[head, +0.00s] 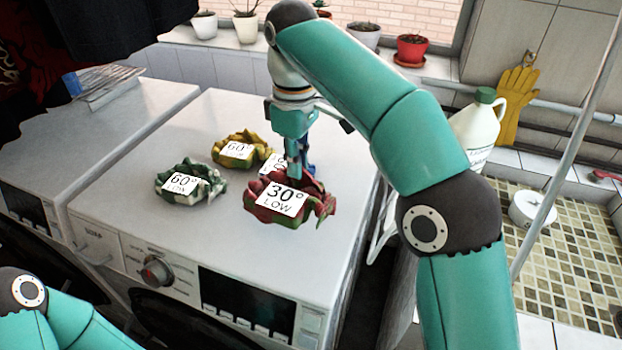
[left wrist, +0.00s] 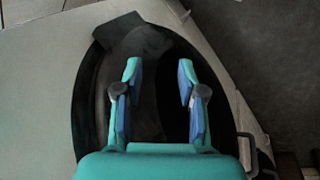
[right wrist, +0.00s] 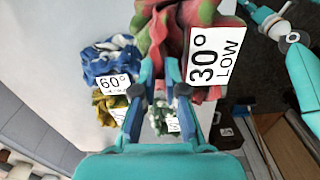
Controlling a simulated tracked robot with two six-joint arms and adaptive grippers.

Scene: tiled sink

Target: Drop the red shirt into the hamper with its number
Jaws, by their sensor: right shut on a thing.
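The red shirt (head: 323,202), a crumpled red and green bundle with a "30° LOW" tag, is over the front right part of the washer top. My right gripper (head: 294,172) comes down from above and is shut on it. In the right wrist view the red shirt (right wrist: 157,38) is at the fingertips (right wrist: 160,78) and looks much nearer than the other bundles, so it seems lifted. My left gripper (left wrist: 160,70) is open and empty in front of a dark round machine door. I cannot make out a hamper for certain in any view.
A green-white bundle (head: 190,194) tagged 60°, a yellow bundle (head: 258,143) and a blue bundle (right wrist: 100,60) lie on the washer top (head: 130,225). A white jug (head: 473,128) stands at the right. Small tagged boxes (right wrist: 227,132) show unclearly low in the right wrist view.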

